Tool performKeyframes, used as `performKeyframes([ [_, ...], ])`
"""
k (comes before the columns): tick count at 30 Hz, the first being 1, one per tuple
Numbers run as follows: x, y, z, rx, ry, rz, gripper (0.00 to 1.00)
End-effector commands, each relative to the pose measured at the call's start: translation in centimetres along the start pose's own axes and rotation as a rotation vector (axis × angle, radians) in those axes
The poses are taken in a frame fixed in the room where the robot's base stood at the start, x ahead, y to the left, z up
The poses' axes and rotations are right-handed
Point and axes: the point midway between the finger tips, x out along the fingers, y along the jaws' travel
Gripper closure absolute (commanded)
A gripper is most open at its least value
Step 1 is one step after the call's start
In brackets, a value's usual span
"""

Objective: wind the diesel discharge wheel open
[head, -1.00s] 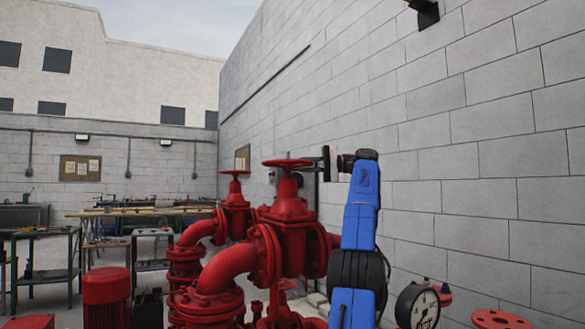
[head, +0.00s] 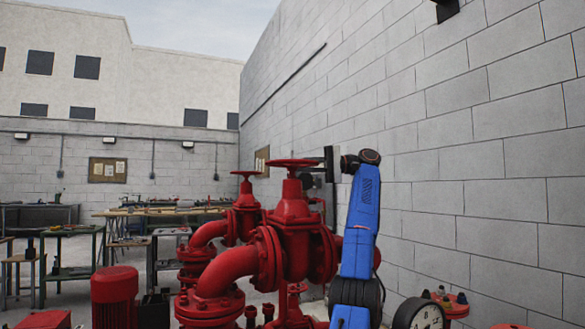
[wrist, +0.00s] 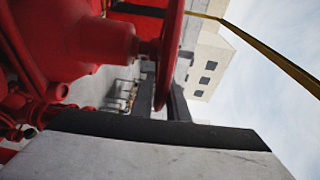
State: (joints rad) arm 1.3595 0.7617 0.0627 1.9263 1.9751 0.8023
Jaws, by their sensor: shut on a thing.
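The red handwheel (head: 291,163) nearest me lies flat on top of a red valve (head: 297,225), seen almost edge-on. I take it as the diesel discharge wheel, but no label shows. My gripper (head: 322,161) is at the right side of its rim and is shut on it. In the wrist view, the wheel (wrist: 171,50) runs up the middle as a red rim, and a broad grey finger with a black edge fills the bottom. The exact grip on the rim is partly hidden.
A second red valve with a handwheel (head: 246,174) stands behind to the left. A block wall (head: 470,150) runs close along the right of my arm. Workbenches (head: 160,212) stand at the back left.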

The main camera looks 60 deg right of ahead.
Motion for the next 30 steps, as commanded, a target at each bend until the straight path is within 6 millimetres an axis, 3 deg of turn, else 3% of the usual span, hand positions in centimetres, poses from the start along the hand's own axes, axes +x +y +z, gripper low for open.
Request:
performKeyframes([
  [3, -0.06, -0.28, 0.83, -0.009, -0.008, 0.006, 1.0],
  [16, -0.1, -0.07, 0.88, -0.007, -0.012, 0.011, 1.0],
  [17, -0.1, -0.06, 0.87, -0.006, -0.012, 0.011, 0.79],
  [30, -0.09, 0.07, 0.42, -0.002, -0.008, 0.007, 0.79],
])
